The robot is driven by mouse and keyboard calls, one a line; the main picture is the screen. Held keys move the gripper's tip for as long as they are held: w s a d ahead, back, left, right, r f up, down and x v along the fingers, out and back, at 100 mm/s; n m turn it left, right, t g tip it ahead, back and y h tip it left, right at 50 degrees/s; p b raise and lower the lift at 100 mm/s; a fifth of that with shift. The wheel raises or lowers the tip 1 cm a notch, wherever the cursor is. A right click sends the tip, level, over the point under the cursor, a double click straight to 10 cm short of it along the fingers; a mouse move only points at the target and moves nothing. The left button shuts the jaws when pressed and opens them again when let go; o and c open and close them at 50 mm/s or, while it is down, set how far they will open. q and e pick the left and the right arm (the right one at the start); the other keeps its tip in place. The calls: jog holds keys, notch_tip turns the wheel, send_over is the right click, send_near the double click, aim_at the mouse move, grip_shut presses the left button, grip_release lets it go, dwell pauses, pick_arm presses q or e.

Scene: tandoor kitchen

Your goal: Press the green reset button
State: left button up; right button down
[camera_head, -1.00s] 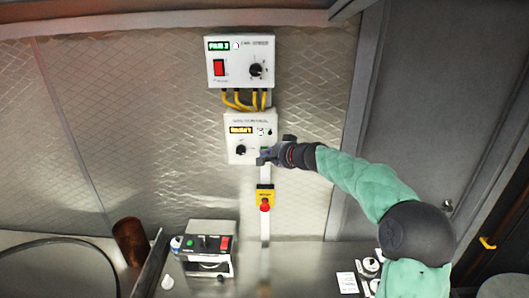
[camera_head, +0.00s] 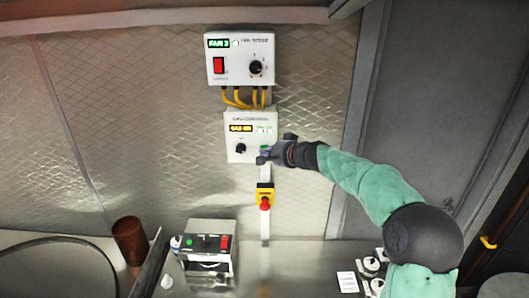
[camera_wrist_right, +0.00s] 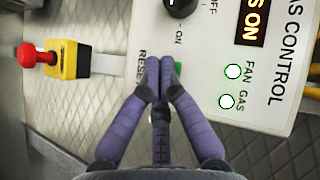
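The green reset button (camera_wrist_right: 178,68) is on the white gas control panel (camera_wrist_right: 285,95), by the printed word RESET. It is partly hidden behind my right fingertips in the wrist view. A bit of its green also shows in the head view (camera_head: 265,148). My right gripper (camera_wrist_right: 155,70) is shut and empty, its two fingertips together at the button. I cannot tell whether they press on it. The panel's display (camera_head: 241,128) reads GAS ON, and the fan and gas lamps are lit white. My left gripper is not in view.
A fan panel (camera_head: 240,45) hangs above, joined by yellow cables. A red emergency stop (camera_head: 265,203) on a yellow box sits below. A control box (camera_head: 208,245) and a brown cylinder (camera_head: 129,240) stand on the steel counter.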

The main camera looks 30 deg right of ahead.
jog(key=shift+s+a, duration=0.15)
jog(key=shift+s, duration=0.1)
jog(key=s+a, duration=0.1)
jog(key=s+b, duration=0.1)
jog(key=s+a+b, duration=0.1)
jog(key=s, duration=0.1)
jog(key=shift+s+a, duration=0.1)
jog(key=shift+a, duration=0.2)
dwell(0.3)
jog(key=shift+f, duration=0.1)
dwell(0.6)
